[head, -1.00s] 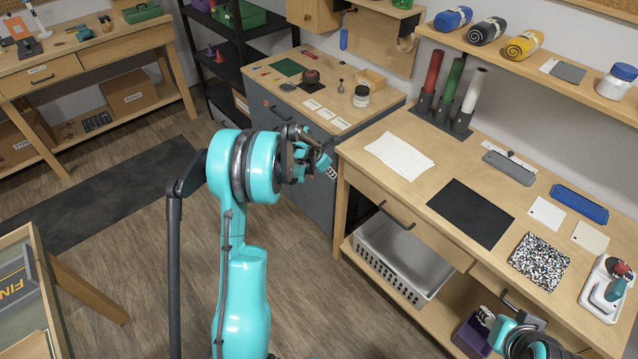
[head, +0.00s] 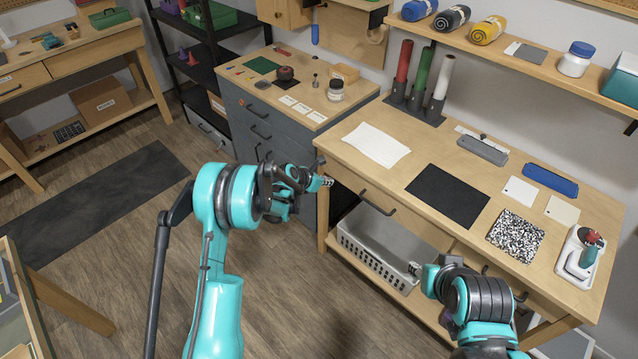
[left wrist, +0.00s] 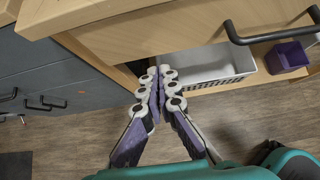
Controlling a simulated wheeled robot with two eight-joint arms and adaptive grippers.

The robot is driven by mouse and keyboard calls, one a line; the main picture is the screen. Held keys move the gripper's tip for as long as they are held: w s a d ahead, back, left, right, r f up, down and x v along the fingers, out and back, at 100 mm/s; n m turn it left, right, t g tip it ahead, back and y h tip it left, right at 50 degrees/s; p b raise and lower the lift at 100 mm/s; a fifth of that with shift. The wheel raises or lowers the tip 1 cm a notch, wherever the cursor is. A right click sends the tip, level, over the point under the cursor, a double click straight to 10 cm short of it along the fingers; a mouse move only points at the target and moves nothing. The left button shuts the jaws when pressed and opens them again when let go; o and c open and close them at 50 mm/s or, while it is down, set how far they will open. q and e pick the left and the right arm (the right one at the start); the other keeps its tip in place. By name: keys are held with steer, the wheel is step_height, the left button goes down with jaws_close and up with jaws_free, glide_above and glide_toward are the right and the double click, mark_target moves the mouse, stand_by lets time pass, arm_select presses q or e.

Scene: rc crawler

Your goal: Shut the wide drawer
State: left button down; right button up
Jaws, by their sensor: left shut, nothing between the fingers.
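The wide drawer (head: 400,217) is the light wood front with a dark bar handle (head: 378,202) under the right-hand workbench. It spans the upper part of the left wrist view (left wrist: 190,45), its handle at the upper right. How far it stands out is hard to tell. My left gripper (head: 327,182) is shut and empty, near the bench's front left corner. In the left wrist view its fingertips (left wrist: 160,78) meet just below the drawer front's lower edge in the picture; contact is unclear. My right gripper (head: 416,268) is low in front of the bench, its fingers too small to read.
A grey perforated basket (head: 375,255) sits on the shelf under the drawer. A purple bin (left wrist: 287,55) stands beside it. A grey cabinet (head: 260,125) with several drawers stands left of the bench. The floor (head: 120,270) to the left is open.

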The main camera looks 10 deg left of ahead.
mark_target(343, 172)
arm_select(q)
steer(key=shift+w+d+f+b, duration=0.25)
steer(key=shift+w+d, duration=0.3)
steer(key=shift+w, duration=0.2)
steer(key=shift+w+d+f+b, duration=0.2)
steer(key=shift+w+d, duration=0.35)
steer(key=shift+w, duration=0.2)
steer(key=shift+w+d+f+b, duration=0.25)
steer(key=shift+w+d, duration=0.3)
steer(key=shift+w, duration=0.2)
steer(key=shift+w+d+r, duration=0.1)
steer(key=shift+w+d, duration=0.55)
steer(key=shift+w, duration=0.3)
